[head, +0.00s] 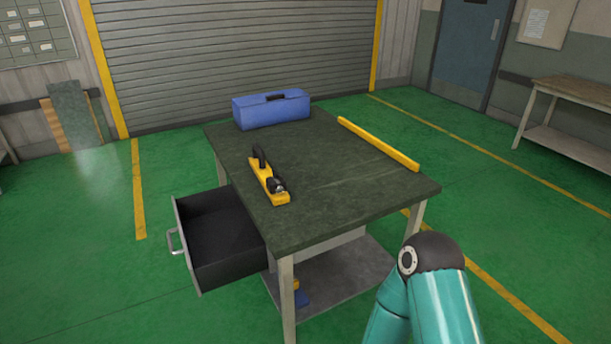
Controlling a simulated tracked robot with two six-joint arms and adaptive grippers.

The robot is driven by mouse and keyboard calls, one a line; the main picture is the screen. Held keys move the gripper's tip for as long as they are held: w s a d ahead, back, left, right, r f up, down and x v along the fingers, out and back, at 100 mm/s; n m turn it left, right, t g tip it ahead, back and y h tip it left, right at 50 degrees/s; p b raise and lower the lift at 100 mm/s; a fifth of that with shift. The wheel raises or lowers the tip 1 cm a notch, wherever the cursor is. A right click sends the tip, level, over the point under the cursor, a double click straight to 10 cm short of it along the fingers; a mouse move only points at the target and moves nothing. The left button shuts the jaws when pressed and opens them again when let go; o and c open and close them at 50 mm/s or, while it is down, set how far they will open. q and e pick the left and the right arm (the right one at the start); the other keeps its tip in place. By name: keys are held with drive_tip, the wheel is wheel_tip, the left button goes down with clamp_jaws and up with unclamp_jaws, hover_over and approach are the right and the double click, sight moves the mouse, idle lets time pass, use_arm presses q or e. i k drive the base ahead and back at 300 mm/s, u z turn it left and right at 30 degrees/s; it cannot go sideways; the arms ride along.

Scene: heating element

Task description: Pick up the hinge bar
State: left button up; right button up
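A long, plain yellow bar (377,143) lies along the right edge of the dark green workbench top (340,195). It is the only bar-shaped thing in view, but I cannot tell for sure that it is the hinge bar. Nothing touches or covers it. A teal link of my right arm (444,305) with a dark joint shows at the bottom right, in front of the bench. My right gripper is out of the picture. My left arm and gripper are not in view.
A yellow tool with black handles (268,181) lies left of the middle of the bench. A blue toolbox (272,110) stands at its far end. An open, dark drawer (214,240) juts out on the left. The bench's front right top is clear.

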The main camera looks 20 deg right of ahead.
sight(262, 169)
drive_tip(key=z, duration=5.7)
drive_tip(key=k, duration=1.15)
drive_tip(key=u, duration=5.85)
